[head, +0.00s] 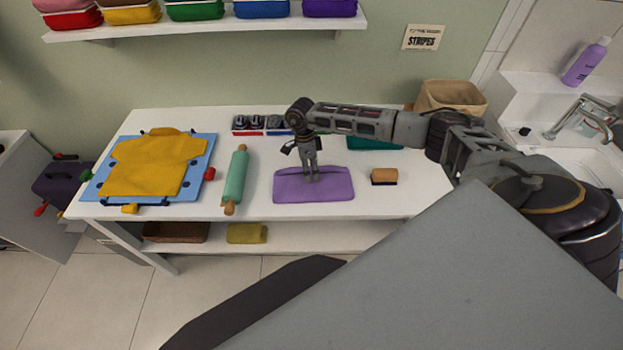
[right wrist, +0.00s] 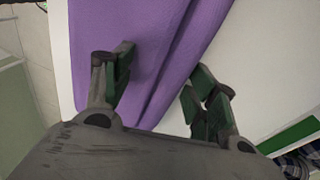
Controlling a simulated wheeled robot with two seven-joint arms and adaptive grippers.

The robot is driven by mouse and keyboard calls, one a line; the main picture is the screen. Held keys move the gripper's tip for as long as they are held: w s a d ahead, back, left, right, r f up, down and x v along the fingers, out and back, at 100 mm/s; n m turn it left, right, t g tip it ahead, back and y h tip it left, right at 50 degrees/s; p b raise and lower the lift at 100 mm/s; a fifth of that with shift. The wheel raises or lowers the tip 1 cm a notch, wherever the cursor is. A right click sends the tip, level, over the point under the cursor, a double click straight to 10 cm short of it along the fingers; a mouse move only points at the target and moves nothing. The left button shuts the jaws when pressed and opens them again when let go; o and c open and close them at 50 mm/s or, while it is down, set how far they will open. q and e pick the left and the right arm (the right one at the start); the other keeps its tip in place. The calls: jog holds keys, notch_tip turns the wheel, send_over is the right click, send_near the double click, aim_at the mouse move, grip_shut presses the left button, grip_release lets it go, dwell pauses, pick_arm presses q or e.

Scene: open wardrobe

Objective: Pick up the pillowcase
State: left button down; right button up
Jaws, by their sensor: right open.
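The purple folded cloth (head: 335,187), which I take for the pillowcase, lies flat on the white table near its front edge. My right gripper (head: 312,177) points down at the middle of this cloth. In the right wrist view the purple cloth (right wrist: 135,28) runs up between and beyond the fingers, with a fold along its length. The right gripper (right wrist: 160,80) is open there, one finger over the cloth and the other by its edge. I cannot tell whether the fingertips touch it. My left gripper is not in view.
The white table (head: 395,205) also holds a green rolling pin (head: 236,176), a yellow shirt (head: 155,165) on a blue board, an orange-topped block (head: 384,176) and a teal cloth (head: 375,143). A beige basket (head: 450,94) stands behind at right, near a sink.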

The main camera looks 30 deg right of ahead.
jog(key=c, duration=0.5)
jog(key=shift+s, duration=0.1)
jog(key=shift+c, duration=0.2)
